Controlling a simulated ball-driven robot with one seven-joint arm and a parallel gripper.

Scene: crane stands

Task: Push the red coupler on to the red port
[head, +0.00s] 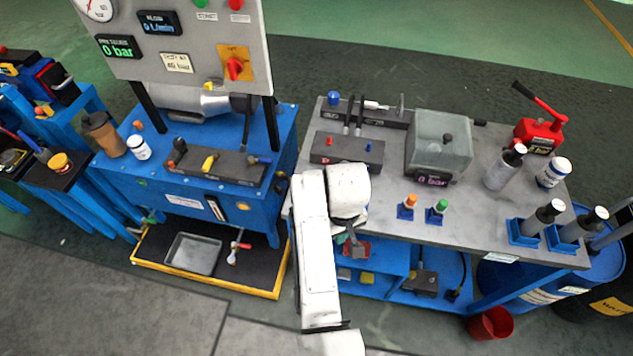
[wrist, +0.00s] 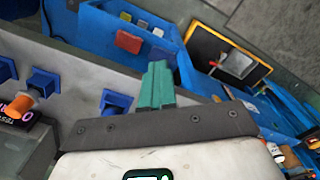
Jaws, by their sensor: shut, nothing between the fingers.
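A small red piece (head: 330,141) stands on the left of the dark block (head: 352,161) on the grey bench. It is too small to tell whether it is the red port alone or the red coupler on it. My gripper (head: 356,250) hangs over the bench's front edge, well apart from that block. Its teal fingers (wrist: 157,85) are together and empty in the wrist view. An orange-topped coupler (head: 410,200) and a green-topped one (head: 441,206) stand in blue holders. The orange one also shows in the wrist view (wrist: 22,103). A further blue holder (wrist: 117,102) looks empty.
A clear box (head: 439,142) with a gauge stands right of the dark block. A red hand pump (head: 540,130) and several bottles are at the right. A blue test stand (head: 215,210) is at the left. Bins, including a red one (wrist: 128,42), sit below the bench edge.

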